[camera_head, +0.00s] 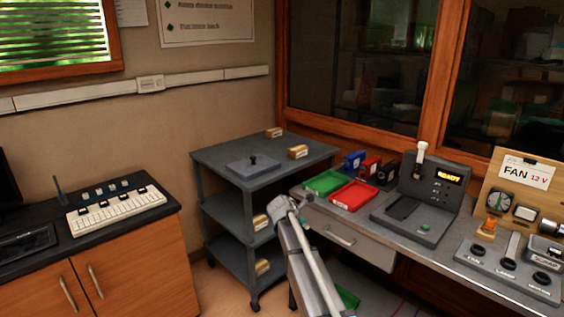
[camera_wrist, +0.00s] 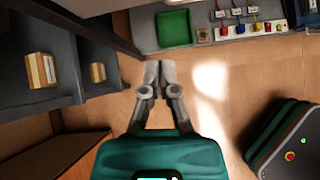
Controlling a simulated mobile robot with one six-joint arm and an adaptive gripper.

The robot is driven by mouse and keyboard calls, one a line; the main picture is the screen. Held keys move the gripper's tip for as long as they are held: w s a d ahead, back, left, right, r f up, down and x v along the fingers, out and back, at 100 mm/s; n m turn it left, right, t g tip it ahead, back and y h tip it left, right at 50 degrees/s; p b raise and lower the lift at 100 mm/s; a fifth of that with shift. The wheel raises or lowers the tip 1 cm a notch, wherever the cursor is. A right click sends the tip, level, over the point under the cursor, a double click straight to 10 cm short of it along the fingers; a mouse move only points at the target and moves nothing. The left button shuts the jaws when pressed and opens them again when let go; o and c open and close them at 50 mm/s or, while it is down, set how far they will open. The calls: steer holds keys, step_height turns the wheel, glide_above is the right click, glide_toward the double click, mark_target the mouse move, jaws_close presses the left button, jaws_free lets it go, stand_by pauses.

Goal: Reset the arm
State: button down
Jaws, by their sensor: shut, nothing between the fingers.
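My gripper (camera_wrist: 160,68) shows in the wrist view, pointing away from the camera. Its two grey fingers meet at the tips with nothing between them. Below the fingertips is bare wooden floor. In the head view my arm (camera_head: 306,262) rises from the bottom edge, between the grey cart (camera_head: 205,160) and the workbench (camera_head: 335,215). The gripper itself cannot be made out clearly there.
The cart, with wooden blocks (camera_wrist: 41,70) on its shelves, stands close on the left in the wrist view. A green tray (camera_wrist: 173,28) lies ahead. The bench carries a red tray (camera_head: 352,196) and a device reading READY (camera_head: 432,190). An orange cabinet (camera_head: 140,270) stands left.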

steer(key=s+d+f+m+g+y, duration=0.2)
steer(key=s+m, duration=0.6)
steer(key=s, duration=0.4)
steer(key=s+d+f+m+g+y, duration=0.1)
steer(key=s+d+m+g+y, duration=0.1)
steer(key=s+m, duration=0.85)
steer(key=s+d+f+m+g+y, duration=0.2)
steer(key=s+m, duration=0.5)
steer(key=s, duration=0.6)
step_height(320, 180, up, 18)
steer(key=p, duration=1.8)
steer(key=shift+r, duration=0.2)
